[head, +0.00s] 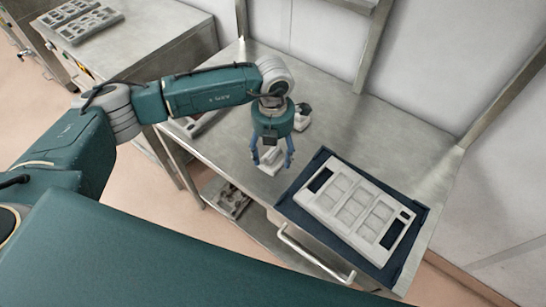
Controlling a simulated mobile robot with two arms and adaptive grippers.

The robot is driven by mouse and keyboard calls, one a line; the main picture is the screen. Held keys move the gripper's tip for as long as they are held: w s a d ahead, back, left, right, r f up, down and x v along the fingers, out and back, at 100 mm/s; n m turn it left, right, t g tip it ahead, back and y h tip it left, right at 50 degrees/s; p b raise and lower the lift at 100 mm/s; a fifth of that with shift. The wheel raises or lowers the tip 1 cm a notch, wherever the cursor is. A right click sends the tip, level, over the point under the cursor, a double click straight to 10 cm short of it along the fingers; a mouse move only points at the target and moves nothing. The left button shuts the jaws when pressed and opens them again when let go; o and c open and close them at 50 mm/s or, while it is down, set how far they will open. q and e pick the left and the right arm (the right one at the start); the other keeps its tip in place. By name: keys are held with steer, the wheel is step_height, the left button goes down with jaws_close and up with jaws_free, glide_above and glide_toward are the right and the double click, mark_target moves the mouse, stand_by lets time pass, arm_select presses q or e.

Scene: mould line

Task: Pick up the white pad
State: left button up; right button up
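A small white pad (271,160) with a raised part lies on the steel table. My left gripper (273,163) points down over it, with its blue fingers apart on either side of the pad. The fingers look open, with a gap between the right finger and the pad. I cannot tell whether the left finger touches it. The gripper hides part of the pad's upper side. My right gripper is out of view.
A light grey mould plate (352,207) with several pockets lies on a dark blue mat (317,164) to the right. A small white and dark object (302,115) stands behind my gripper. The steel table (370,130) is clear at the back right. A drawer handle (312,256) sticks out in front.

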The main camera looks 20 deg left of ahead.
mark_target(273, 152)
arm_select(q)
steer(key=shift+s, duration=0.1)
steer(key=c, duration=1.3)
steer(key=shift+c, duration=0.4)
steer(key=shift+r+b, duration=0.3)
steer(key=shift+r, duration=0.25)
step_height(273, 152, up, 18)
steer(key=b, duration=0.5)
steer(key=shift+r+b, duration=0.1)
steer(key=shift+b, duration=0.2)
jaws_close()
steer(key=shift+r, duration=0.4)
